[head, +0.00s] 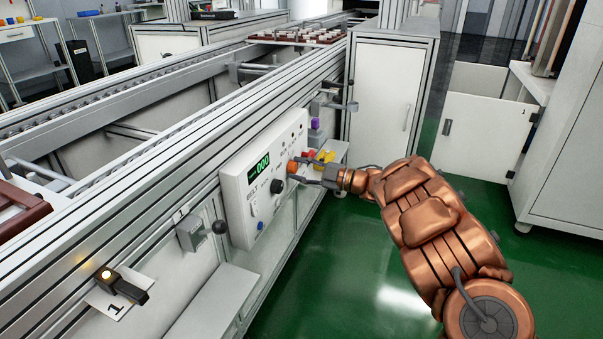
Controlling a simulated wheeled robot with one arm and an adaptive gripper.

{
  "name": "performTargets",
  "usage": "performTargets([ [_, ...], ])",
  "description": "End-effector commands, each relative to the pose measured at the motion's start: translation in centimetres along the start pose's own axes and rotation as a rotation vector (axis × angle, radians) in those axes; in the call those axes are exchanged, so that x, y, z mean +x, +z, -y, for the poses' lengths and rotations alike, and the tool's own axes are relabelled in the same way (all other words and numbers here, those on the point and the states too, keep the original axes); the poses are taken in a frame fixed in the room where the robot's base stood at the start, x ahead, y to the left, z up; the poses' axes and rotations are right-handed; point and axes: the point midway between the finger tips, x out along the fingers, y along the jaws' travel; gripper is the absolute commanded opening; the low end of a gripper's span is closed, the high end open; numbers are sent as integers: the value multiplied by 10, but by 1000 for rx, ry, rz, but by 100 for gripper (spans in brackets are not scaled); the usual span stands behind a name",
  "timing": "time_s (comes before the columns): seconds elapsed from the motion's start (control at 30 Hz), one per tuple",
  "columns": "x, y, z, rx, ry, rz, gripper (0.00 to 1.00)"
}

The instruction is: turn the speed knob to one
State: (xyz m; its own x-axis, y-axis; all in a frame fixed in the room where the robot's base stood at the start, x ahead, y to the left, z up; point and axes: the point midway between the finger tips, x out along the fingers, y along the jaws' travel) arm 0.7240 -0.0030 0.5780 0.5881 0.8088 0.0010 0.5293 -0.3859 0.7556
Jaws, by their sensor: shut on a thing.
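The white control box (240,196) is mounted on the side of the conveyor frame, with a lit green display (262,163) that seems to read 000. A round black knob (277,186) sits on its face below and right of the display. Its pointer and scale are too small to read. My gripper (294,169) comes in from the right, its two fingers on either side of an orange-red knob-like part (292,167) at the right of the box. It is shut on that part. The lower fingertip is close to the black knob, which it does not appear to hold.
A blue button (260,226) is low on the box. Yellow and red items (324,156) and a purple item (315,124) lie just behind my fingers. A black ball-ended lever (219,227) sticks out left of the box.

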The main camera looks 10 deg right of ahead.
Motion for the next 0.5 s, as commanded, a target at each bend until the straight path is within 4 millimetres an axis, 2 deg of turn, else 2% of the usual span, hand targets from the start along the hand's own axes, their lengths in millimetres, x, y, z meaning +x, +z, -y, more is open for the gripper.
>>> performTargets([
  [0.2, 0, 1, 3, -95, -6, -1, 4],
  [0.5, 0, 0, 3, -140, -7, -1, 4],
])
